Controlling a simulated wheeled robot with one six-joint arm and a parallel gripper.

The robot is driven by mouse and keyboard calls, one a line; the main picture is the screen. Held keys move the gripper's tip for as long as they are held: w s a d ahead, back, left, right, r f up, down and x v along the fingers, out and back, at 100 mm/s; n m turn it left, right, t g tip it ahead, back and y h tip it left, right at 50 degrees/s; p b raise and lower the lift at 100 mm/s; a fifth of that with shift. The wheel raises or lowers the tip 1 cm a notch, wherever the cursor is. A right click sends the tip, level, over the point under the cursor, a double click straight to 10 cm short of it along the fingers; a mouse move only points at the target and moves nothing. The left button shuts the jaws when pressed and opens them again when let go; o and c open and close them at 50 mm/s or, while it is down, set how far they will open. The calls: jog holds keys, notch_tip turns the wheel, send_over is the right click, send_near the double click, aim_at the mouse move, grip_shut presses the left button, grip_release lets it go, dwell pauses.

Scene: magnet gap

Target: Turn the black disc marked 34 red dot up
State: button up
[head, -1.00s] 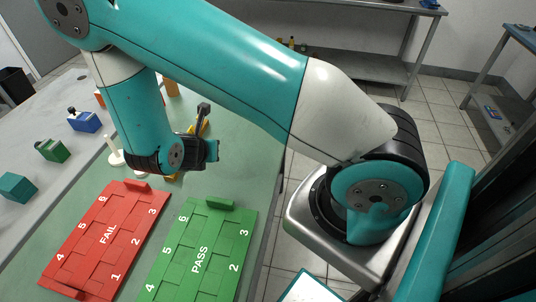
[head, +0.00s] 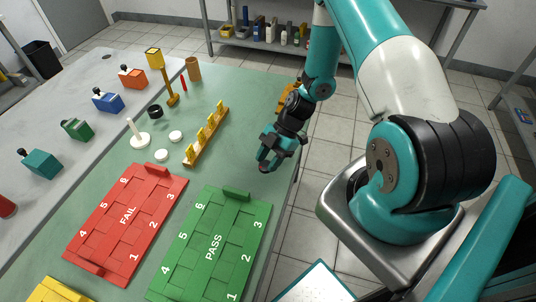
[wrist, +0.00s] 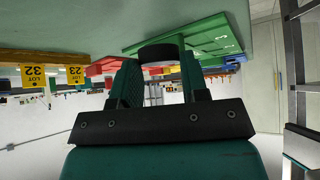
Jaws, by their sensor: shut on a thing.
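My gripper (head: 270,158) is at the right edge of the green table, beyond the green PASS board. In the wrist view, its two fingers (wrist: 158,75) are shut on a dark round piece, the black disc (wrist: 160,52), seen nearly edge-on between the fingertips. No number or red dot can be read on it. In the head view the disc cannot be told apart from the dark fingers.
The green PASS board (head: 213,247) and red FAIL board (head: 127,220) lie nearer. A wooden rack with yellow tags (head: 206,138), white discs (head: 176,136), a white peg stand (head: 139,137) and a black ring (head: 155,112) stand left. Bare green tabletop lies between rack and gripper.

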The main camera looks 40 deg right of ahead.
jog(key=shift+w+r+y, duration=0.15)
jog(key=shift+r+y, duration=0.15)
jog(key=shift+r, duration=0.1)
jog(key=shift+d, duration=0.1)
jog(key=shift+f+b, duration=2.5)
jog(key=shift+f, duration=0.3)
jog(key=shift+f, duration=0.15)
jog(key=o, duration=1)
jog(key=c, duration=0.5)
